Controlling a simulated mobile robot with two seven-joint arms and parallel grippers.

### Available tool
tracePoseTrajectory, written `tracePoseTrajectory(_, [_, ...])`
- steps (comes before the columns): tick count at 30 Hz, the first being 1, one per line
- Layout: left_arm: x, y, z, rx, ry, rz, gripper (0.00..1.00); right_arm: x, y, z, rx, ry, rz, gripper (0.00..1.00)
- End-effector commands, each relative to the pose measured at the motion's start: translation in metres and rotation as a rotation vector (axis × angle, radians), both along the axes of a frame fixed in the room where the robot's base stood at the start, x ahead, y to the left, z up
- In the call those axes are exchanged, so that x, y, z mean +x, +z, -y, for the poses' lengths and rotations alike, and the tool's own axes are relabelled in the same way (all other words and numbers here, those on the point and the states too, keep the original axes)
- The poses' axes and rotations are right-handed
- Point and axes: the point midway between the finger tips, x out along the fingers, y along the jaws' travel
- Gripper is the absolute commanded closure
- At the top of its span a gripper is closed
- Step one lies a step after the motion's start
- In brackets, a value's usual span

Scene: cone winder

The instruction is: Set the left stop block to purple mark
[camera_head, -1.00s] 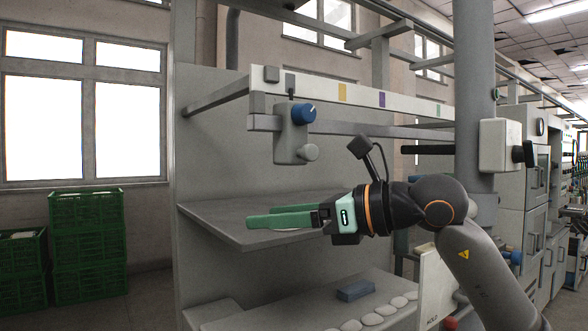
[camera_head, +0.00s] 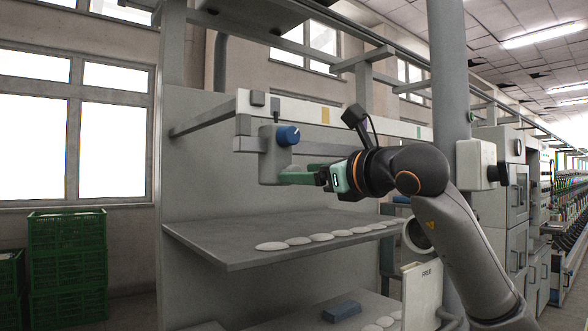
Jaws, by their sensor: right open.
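The left stop block (camera_head: 270,160) is a grey block on the rail, with a blue knob (camera_head: 287,136) on its upper front and a dark pointer above it. It stands left of the yellow mark (camera_head: 325,115) on the pale scale strip (camera_head: 300,109). My left gripper is not in view.
A grey shelf (camera_head: 240,238) with several white discs lies below my right gripper. A grey column (camera_head: 450,90) with a white box (camera_head: 472,164) stands at right. Green crates (camera_head: 67,262) are stacked at left.

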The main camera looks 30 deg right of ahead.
Motion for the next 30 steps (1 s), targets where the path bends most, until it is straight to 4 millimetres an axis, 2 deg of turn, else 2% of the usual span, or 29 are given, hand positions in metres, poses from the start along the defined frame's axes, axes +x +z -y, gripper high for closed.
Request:
tracePoseTrajectory(3, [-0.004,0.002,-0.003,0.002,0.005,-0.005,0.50,0.018,0.001,-0.002,0.000,0.001,-0.001,0.31])
tracePoseTrajectory(6, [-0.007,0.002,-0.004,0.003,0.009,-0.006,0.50,0.027,0.001,-0.003,0.000,0.002,-0.001,0.31])
tracePoseTrajectory(17, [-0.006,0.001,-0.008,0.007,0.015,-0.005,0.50,0.033,0.000,-0.003,-0.001,0.001,0.001,0.31])
tracePoseTrajectory(30, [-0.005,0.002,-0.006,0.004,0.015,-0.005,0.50,0.032,0.000,-0.003,-0.001,0.001,0.001,0.79])
